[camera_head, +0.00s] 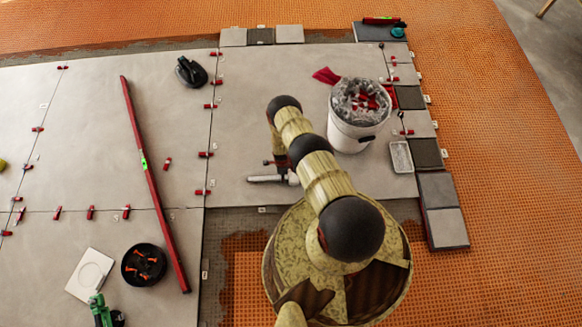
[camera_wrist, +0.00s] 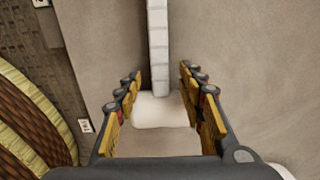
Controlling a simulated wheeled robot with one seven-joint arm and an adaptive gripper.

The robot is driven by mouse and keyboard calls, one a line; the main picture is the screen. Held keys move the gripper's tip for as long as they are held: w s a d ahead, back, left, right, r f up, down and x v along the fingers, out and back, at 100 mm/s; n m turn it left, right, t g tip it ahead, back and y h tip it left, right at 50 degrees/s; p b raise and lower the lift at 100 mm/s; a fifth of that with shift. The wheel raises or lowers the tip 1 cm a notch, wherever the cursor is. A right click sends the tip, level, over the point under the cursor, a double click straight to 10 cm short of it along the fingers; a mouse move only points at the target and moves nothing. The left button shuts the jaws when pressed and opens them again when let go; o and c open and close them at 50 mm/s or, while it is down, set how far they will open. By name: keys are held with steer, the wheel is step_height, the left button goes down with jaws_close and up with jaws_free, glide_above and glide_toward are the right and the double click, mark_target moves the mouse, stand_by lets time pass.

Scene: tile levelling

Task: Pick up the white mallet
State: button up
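The white mallet lies on the large grey tile. In the wrist view its pale segmented handle (camera_wrist: 158,45) runs up from the white head (camera_wrist: 160,110). In the head view the handle (camera_head: 262,179) points left, and the head is mostly hidden behind my arm. My gripper (camera_wrist: 161,72) is open, its two fingers spread on either side of the mallet where handle meets head. A gap shows between each fingertip and the handle. The gripper also shows small and partly hidden in the head view (camera_head: 278,165).
A white bucket (camera_head: 347,133) filled with clips stands right of my arm, with a metal tray (camera_head: 401,157) beside it. A long red level (camera_head: 150,180) and a black bowl (camera_head: 144,265) lie left. Red clips dot the tile joints. Tile around the mallet is clear.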

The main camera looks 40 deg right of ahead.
step_height(320, 180, down, 2)
steer(key=shift+f+b, duration=0.2)
steer(key=shift+b, duration=0.15)
steer(key=c, duration=0.3)
jaws_close()
